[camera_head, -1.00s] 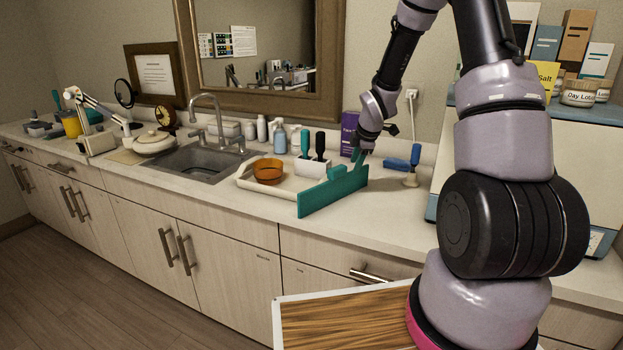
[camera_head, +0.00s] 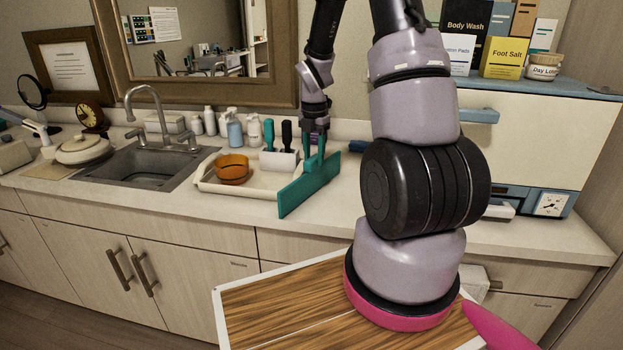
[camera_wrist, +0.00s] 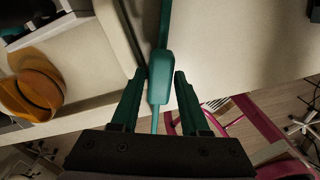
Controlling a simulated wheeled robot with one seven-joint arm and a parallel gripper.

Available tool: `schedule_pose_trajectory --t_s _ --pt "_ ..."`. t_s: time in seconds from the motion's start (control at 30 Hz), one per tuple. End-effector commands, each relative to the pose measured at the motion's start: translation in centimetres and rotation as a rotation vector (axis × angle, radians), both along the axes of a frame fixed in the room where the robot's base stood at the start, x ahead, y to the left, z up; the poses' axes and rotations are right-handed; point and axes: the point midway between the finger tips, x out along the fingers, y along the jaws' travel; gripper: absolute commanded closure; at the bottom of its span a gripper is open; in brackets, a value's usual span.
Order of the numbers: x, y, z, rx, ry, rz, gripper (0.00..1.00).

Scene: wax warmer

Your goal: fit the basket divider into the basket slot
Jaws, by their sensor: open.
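The teal basket divider (camera_head: 308,186) stands on edge on the counter, beside the right end of the cream tray. Its upright grip is under my gripper (camera_head: 316,143) in the head view. In the wrist view, the divider's grip (camera_wrist: 160,77) lies between the two green fingertips of my gripper (camera_wrist: 159,82). The jaws are open, with a gap showing at the right finger; contact at the left finger is hard to tell.
The cream tray (camera_head: 208,187) holds an orange bowl (camera_head: 232,167). A white holder (camera_head: 278,160) with dark- and teal-handled tools stands behind it. The sink (camera_head: 148,168) is left. A blue-and-white cabinet (camera_head: 560,130) stands right. Counter right of the divider is partly hidden by my arm.

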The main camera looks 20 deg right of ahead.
Motion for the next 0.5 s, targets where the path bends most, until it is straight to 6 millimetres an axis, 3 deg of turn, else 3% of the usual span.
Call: schedule_pose_trajectory --t_s 0.33,0.5 --pt "-0.3 0.5 -4.3 -0.001 0.003 0.001 0.55" --pt "-0.2 0.4 -5.4 -0.001 -0.001 -0.001 0.55"
